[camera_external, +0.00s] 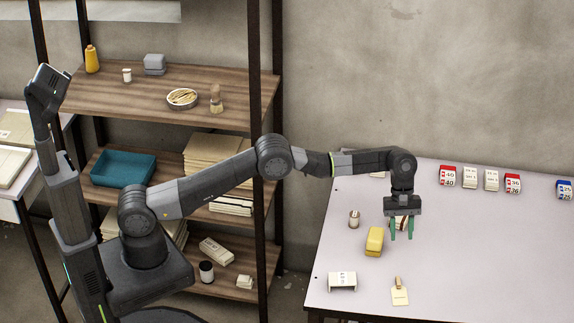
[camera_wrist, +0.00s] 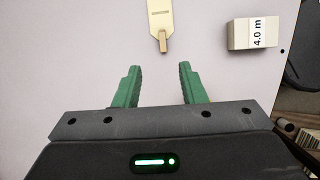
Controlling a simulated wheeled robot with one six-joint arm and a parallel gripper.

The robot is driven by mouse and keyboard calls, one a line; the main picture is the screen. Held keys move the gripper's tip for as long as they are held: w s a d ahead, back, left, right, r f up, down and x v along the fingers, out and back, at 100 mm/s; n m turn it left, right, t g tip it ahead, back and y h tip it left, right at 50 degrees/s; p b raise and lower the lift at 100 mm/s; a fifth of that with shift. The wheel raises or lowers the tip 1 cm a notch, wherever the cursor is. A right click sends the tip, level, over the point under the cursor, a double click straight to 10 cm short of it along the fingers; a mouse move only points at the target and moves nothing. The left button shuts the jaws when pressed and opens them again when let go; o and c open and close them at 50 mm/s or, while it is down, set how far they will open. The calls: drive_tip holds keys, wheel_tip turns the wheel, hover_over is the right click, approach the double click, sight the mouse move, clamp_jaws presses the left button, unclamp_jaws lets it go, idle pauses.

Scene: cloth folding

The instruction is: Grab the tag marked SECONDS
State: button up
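A pale cream tag (camera_external: 400,296) with a small wooden clip lies flat near the front of the table, and it also shows at the top middle of the wrist view (camera_wrist: 160,14). A short dark line is on it, but no lettering can be read, so I cannot tell whether it says SECONDS. My gripper (camera_external: 401,237) has green fingers, spread apart with nothing between them in the wrist view (camera_wrist: 160,70). It is above the table, farther back than the tag. In the wrist view the clip end points toward the gap between the fingers.
A white block marked 4.0 m (camera_wrist: 254,33) lies beside the tag; it also shows in the external view (camera_external: 342,281). A yellow block (camera_external: 374,241) and a small jar (camera_external: 353,219) are left of my gripper. Several number blocks (camera_external: 491,180) line the back.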

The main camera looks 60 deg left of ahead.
wheel_tip(320, 180, down, 2)
drive_tip(key=b, duration=0.2)
hover_over(403, 287)
drive_tip(key=w+a, duration=0.1)
drive_tip(key=a, duration=0.2)
drive_tip(key=shift+g, duration=0.3)
drive_tip(key=f, duration=0.8)
drive_tip(key=shift+w+d+f, duration=0.1)
drive_tip(key=shift+w+d, duration=0.05)
drive_tip(key=shift+d, duration=0.1)
drive_tip(key=shift+x, duration=2.6)
drive_tip(key=shift+w+d, duration=0.1)
drive_tip(key=shift+w, duration=0.05)
clamp_jaws()
